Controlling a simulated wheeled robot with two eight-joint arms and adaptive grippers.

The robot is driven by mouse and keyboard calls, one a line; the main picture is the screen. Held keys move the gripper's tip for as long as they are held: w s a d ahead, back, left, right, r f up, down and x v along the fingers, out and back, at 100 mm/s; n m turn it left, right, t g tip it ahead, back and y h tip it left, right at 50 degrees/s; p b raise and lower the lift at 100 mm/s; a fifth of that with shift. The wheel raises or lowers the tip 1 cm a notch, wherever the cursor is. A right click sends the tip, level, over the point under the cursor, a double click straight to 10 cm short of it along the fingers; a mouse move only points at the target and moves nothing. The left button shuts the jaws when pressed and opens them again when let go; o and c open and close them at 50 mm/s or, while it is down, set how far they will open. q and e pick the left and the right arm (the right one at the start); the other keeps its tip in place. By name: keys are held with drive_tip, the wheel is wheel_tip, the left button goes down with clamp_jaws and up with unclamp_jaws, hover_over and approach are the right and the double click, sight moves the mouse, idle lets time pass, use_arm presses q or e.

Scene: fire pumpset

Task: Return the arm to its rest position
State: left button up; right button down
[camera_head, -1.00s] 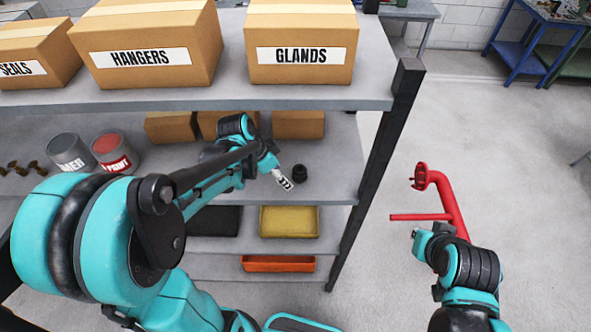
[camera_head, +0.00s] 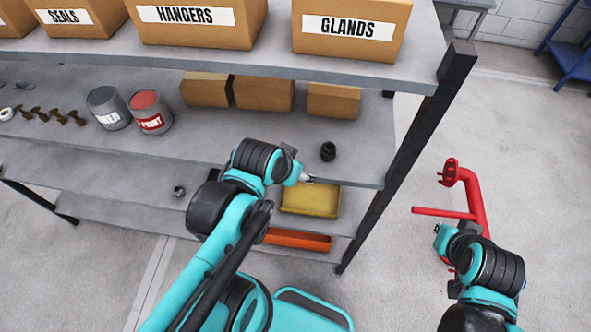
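My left arm comes in from the lower left, and its small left gripper (camera_head: 306,179) is at the front edge of the middle shelf. Its fingers are too small and edge-on to tell open from shut. A small black fitting (camera_head: 328,151) stands on that shelf, apart from the gripper. My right arm is at the lower right over the floor. Its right gripper (camera_head: 441,237) is at a red pipe (camera_head: 476,200) with a flange and a side branch. The pipe appears held, but the wrist hides the fingers.
The grey shelf unit (camera_head: 250,53) carries labelled cartons on top. The middle shelf holds cartons, two cans (camera_head: 150,112) and several brass parts. Below are a yellow tray (camera_head: 311,202) and an orange tray (camera_head: 297,240). A black post (camera_head: 400,160) stands between my arms.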

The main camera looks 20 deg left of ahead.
use_arm(q)
drive_tip(key=shift+s+d+r+n+t, duration=0.2)
drive_tip(key=shift+s+d+n+t, duration=0.15)
drive_tip(key=shift+n, duration=0.25)
drive_tip(key=shift+a, duration=0.1)
wheel_tip(320, 180, down, 27)
drive_tip(key=b, duration=2.6)
drive_tip(key=shift+b, duration=0.4)
